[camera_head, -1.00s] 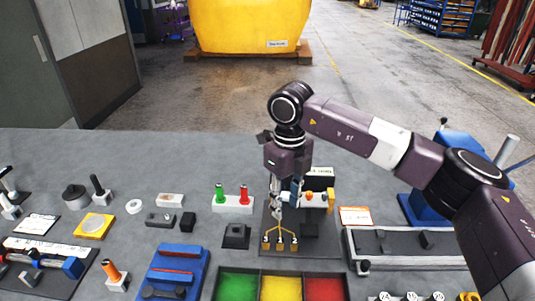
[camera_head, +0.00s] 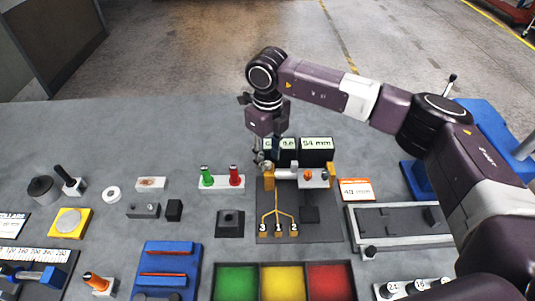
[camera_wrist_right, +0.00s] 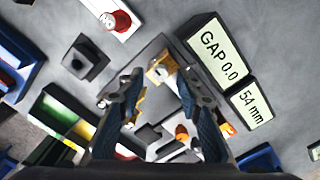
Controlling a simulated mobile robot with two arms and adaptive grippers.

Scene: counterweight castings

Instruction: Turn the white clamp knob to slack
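The clamp fixture stands on a dark plate (camera_head: 310,232) on the bench, with yellow-gold end blocks (camera_head: 326,178), a white cylindrical part (camera_head: 286,172) and an orange knob (camera_head: 308,174). My right gripper (camera_head: 262,162) points down at the fixture's left end and partly hides it. In the right wrist view, the right gripper's (camera_wrist_right: 160,76) two fingers are apart. A white round knob (camera_wrist_right: 165,67) on a gold block shows between the fingertips; I cannot tell whether either finger touches it. My left gripper is not in view.
Displays reading "GAP 0.0" (camera_wrist_right: 220,57) and "54 mm" (camera_wrist_right: 251,106) stand behind the fixture. Green and red pegs (camera_head: 235,175) in a white block are left of it. A green, yellow and red tray (camera_head: 282,264) lies in front; a grey rail fixture (camera_head: 400,240) lies right.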

